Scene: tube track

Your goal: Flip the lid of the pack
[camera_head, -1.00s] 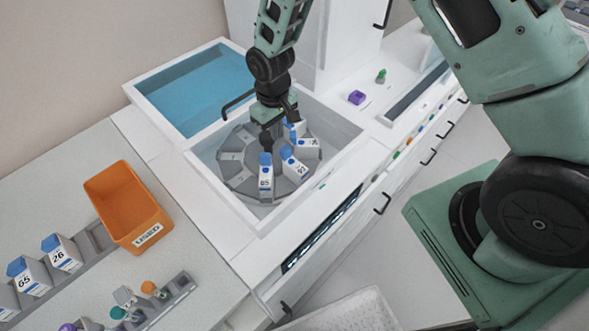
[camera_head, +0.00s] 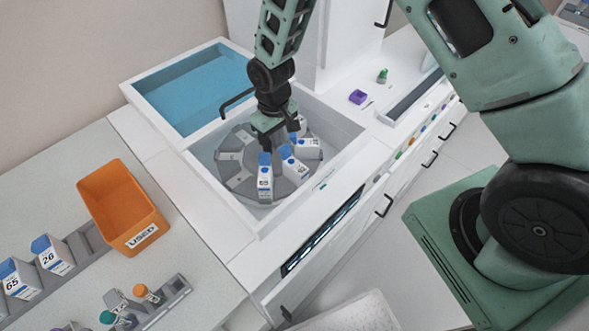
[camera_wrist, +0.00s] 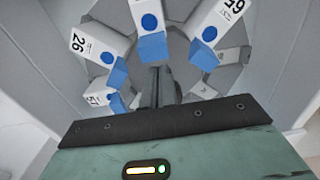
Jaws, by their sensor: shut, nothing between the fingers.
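Several white packs with blue lids stand in a grey round carousel (camera_head: 237,180) inside the white well. In the head view the front pack (camera_head: 265,184) stands below my gripper, a second pack (camera_head: 293,167) is just right of it and a third (camera_head: 309,149) lies further right. My gripper (camera_wrist: 158,88) is shut and empty, pointing down among the packs. In the wrist view its fingers are close to the blue lid of the middle pack (camera_wrist: 149,18); I cannot tell whether they touch.
The white walls of the well (camera_head: 345,165) surround the carousel closely. A blue-floored basin (camera_head: 195,95) lies behind left. An orange USED bin (camera_head: 123,205) and a rack with packs (camera_head: 52,254) stand on the left bench.

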